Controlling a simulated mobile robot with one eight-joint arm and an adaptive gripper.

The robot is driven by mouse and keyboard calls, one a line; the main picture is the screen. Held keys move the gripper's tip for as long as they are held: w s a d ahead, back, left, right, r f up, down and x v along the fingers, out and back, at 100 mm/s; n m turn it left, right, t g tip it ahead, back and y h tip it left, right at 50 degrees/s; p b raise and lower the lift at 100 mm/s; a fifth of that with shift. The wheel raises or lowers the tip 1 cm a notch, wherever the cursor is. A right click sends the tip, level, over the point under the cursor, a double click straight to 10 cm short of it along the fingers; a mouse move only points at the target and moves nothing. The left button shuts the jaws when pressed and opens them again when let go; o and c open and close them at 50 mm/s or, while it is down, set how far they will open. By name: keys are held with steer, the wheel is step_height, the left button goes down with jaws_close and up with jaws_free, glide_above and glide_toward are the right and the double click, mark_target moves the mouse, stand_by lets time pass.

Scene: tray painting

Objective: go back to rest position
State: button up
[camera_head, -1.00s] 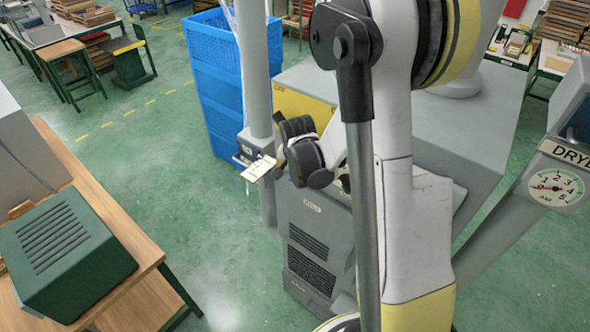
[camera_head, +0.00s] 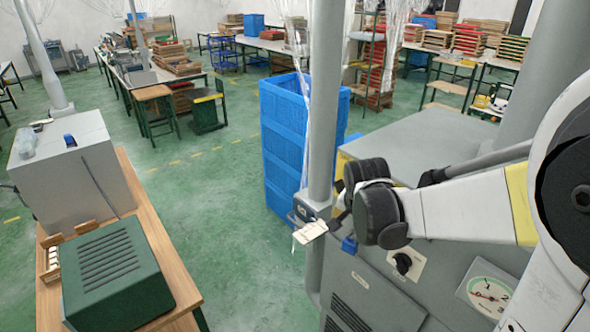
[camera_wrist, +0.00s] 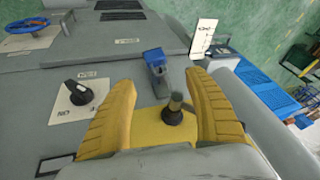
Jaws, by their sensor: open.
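My gripper (camera_wrist: 161,82) shows in the wrist view as two yellow ribbed fingers, spread apart with nothing held. Between them, farther down, a dark knob on a short stem (camera_wrist: 174,112) stands on a yellow panel (camera_wrist: 150,130). I cannot tell how far below the fingers it is. In the head view my arm reaches in from the right, bent, with its dark wrist joints in front of the grey machine (camera_head: 440,140). The fingers are hidden or not clear there.
A blue lever (camera_wrist: 154,60), a black dial (camera_wrist: 77,93) and a white tag (camera_wrist: 204,36) are close to the fingers. A blue crate stack (camera_head: 285,140) stands behind the grey post. A wooden bench (camera_head: 150,225) with a green box (camera_head: 115,280) stands left. Green floor between is clear.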

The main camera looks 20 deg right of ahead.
steer(key=s+a+f+n+t+b, duration=0.1)
steer(key=s+a+f+n+b, duration=0.2)
steer(key=f+b, duration=0.5)
steer(key=s+a+f+n+t+y+b, duration=0.1)
steer(key=s+a+f+n+b, duration=0.3)
steer(key=f+b, duration=0.5)
steer(key=s+a+f+n+y+b, duration=0.1)
steer(key=s+a+f+n+b, duration=0.3)
steer(key=b, duration=1.2)
steer(key=s+a+f, duration=0.3)
steer(key=f, duration=0.1)
steer(key=shift+s+a+f+t, duration=0.2)
steer(key=shift+s+f+t, duration=0.1)
steer(key=shift+t, duration=0.1)
